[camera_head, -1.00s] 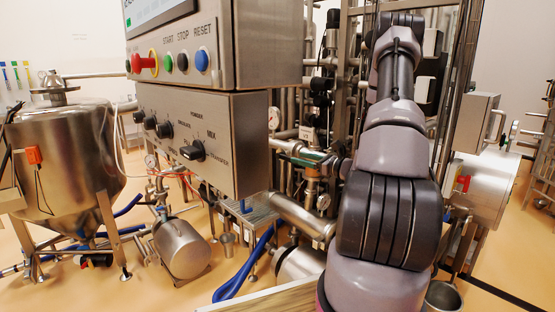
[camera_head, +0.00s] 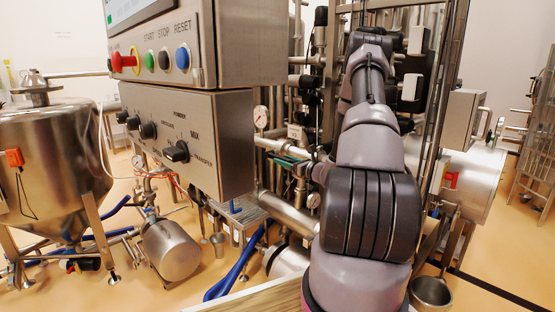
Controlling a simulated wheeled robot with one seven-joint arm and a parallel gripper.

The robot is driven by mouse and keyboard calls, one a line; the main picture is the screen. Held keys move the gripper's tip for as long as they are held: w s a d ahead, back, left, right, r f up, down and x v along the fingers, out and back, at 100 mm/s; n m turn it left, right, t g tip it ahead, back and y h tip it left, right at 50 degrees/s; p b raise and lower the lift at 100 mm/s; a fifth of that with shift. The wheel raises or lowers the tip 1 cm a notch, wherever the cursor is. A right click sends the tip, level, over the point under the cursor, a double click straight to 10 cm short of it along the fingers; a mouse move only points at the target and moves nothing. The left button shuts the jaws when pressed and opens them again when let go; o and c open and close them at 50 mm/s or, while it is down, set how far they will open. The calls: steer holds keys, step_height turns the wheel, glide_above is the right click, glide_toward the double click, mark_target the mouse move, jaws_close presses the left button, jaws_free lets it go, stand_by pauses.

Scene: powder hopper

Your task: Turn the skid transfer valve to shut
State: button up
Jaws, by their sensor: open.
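A pipe valve with a green handle (camera_head: 288,158) sits on the piping skid, just right of the control box and left of my arm. The handle looks roughly level, along the pipe run. I cannot tell from its small size whether this is the skid transfer valve, and no label is readable on it. My arm (camera_head: 372,205) rises from the bottom centre and reaches away toward the skid. My gripper does not show; the far end of the arm hides it. The arm also covers part of the pipework behind it.
A control box (camera_head: 185,140) with a MIX/TRANSFER selector knob (camera_head: 176,152) hangs at the left front, close to the skid. A steel hopper (camera_head: 50,165) stands at far left. Floor at lower left is partly clear.

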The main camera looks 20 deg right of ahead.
mark_target(278, 156)
steer(key=shift+x, duration=1.95)
jaws_close()
